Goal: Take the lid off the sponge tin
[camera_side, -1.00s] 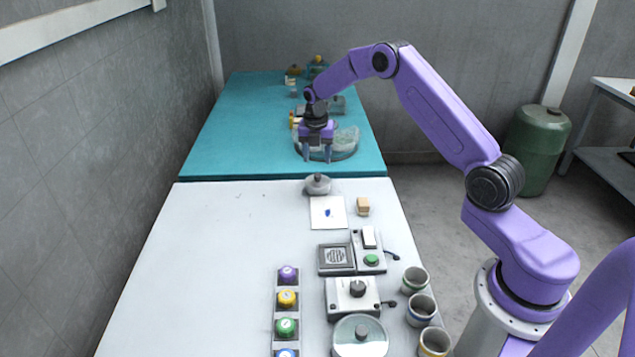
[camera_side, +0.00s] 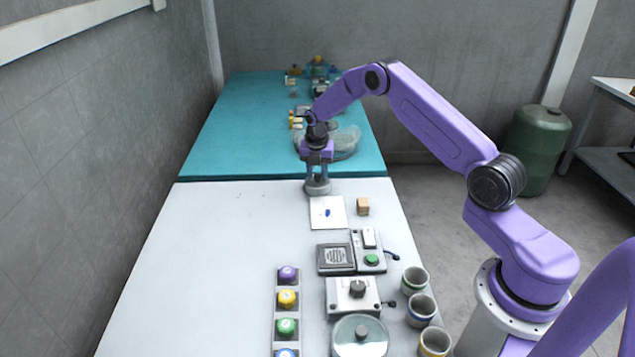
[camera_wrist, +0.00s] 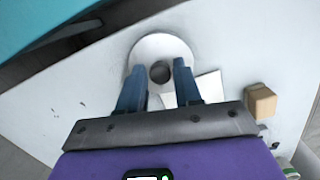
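A small round grey metal tin with a knobbed lid (camera_side: 318,188) stands near the far edge of the white table. In the wrist view its pale round lid (camera_wrist: 146,50) and dark centre knob (camera_wrist: 160,73) show from above. My gripper (camera_side: 317,177) is right over the tin, pointing down. In the wrist view my gripper (camera_wrist: 163,78) has its two fingers apart, one at each side of the knob. I cannot tell whether they touch it. The lid sits on the tin; the tin's inside is hidden.
A white sheet with a blue mark (camera_side: 328,212) and a wooden block (camera_side: 362,206) lie just nearer. Switch boxes, a row of coloured knobs (camera_side: 286,298), cups (camera_side: 421,309) and a round lidded dish (camera_side: 360,348) stand closer. The white table's left side is clear.

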